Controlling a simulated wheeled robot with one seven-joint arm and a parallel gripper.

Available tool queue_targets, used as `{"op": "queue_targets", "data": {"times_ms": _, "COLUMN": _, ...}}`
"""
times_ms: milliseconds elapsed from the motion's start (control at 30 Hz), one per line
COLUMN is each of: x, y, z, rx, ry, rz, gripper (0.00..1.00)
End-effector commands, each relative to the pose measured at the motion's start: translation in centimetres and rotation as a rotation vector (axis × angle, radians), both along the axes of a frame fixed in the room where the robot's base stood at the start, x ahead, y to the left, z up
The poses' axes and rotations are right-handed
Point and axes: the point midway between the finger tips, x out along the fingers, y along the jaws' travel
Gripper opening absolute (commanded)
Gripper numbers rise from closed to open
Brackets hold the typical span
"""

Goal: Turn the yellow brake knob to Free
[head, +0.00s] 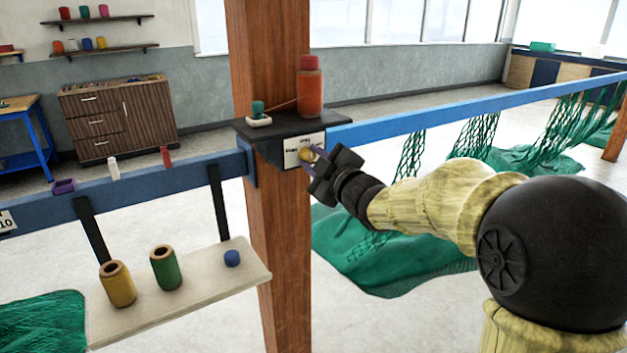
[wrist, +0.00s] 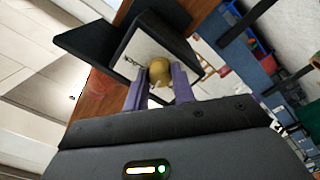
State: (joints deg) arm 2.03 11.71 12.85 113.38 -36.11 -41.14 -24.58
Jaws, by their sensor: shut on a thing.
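The yellow brake knob (head: 306,155) sits on a white label plate (head: 291,153) on the front of a dark box fixed to the wooden post. In the wrist view the round knob (wrist: 159,71) lies between the purple fingers of my gripper (wrist: 160,82). My gripper (head: 313,160) is shut on the knob. The plate (wrist: 141,49) carries small dark lettering, too small to read surely. My fingers cover part of the knob and plate, so I cannot tell which way the knob points.
An orange bottle-like spool (head: 310,92) and a small green item (head: 258,112) stand on the box top. Blue rails (head: 420,122) run both ways from the post (head: 277,230). Green nets (head: 390,262) hang right. A shelf (head: 215,275) with spools is lower left.

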Motion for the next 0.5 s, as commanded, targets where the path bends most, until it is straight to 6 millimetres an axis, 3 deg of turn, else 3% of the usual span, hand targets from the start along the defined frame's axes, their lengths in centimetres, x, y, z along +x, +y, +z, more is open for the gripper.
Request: {"op": "queue_targets", "data": {"times_ms": 500, "x": -0.04, "y": 0.14, "z": -0.17, "rx": -0.403, "ry": -0.282, "rz": 0.002, "gripper": 0.03}}
